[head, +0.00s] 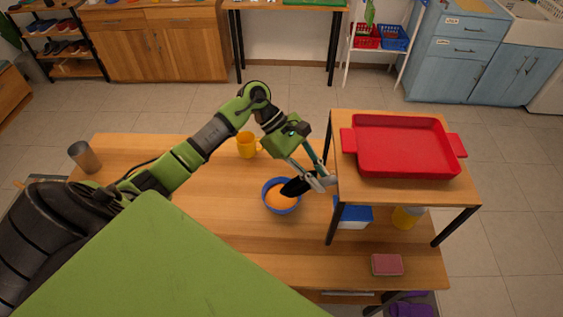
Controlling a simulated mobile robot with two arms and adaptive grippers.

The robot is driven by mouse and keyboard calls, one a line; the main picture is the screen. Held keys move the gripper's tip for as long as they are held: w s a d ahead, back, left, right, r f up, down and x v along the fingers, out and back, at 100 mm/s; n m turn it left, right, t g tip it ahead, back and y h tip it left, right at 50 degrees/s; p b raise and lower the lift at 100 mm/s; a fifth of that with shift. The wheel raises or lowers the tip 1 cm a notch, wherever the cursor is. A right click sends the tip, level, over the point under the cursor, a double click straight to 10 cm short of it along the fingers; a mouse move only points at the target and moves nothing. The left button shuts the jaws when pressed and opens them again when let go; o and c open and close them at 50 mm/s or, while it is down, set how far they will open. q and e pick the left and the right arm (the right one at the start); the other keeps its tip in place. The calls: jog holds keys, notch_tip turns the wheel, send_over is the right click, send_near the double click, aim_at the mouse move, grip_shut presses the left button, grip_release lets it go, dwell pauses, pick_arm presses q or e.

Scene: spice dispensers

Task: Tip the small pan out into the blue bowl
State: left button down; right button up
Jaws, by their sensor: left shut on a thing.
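The blue bowl (267,203) stands on the wooden table, left of the small shelf stand. Something orange (281,199) lies inside the bowl. My left gripper (318,180) is above the table at the bowl's right, close to the stand's left edge. It is shut on the small pan (297,187), which looks dark and is steeply tilted, its body over the right part of the bowl. I cannot tell whether the pan touches the rim, and its inside is hidden. My right gripper is not in view.
The stand (446,192) carries a red tray (405,170) on top. Under it are a blue-and-white container (352,215), a yellow-and-white container (404,218) and a pink block (387,264). A yellow mug (246,145) stands behind the bowl, a grey cup (84,157) far left. The table's middle left is clear.

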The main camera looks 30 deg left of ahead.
pick_arm(q)
jog(key=shift+d+r+p, duration=0.25)
jog(key=shift+r+p, duration=0.25)
jog(key=shift+r, duration=0.2)
jog(key=shift+d+f+y+b, duration=0.1)
jog(key=shift+d+y+b, duration=0.1)
jog(key=shift+y+b, duration=0.15)
jog(key=shift+s+d+r+m+t+y+b, duration=0.5)
jog(key=shift+s+d+r+t+y+b, duration=0.8)
jog(key=shift+d+y, duration=3.85)
notch_tip(320, 180, up, 6)
jog(key=d+h+p, duration=0.2)
jog(key=shift+s+g, duration=0.3)
jog(key=shift+g, duration=0.1)
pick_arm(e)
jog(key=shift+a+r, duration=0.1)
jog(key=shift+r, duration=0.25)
pick_arm(q)
jog(key=shift+f, duration=0.1)
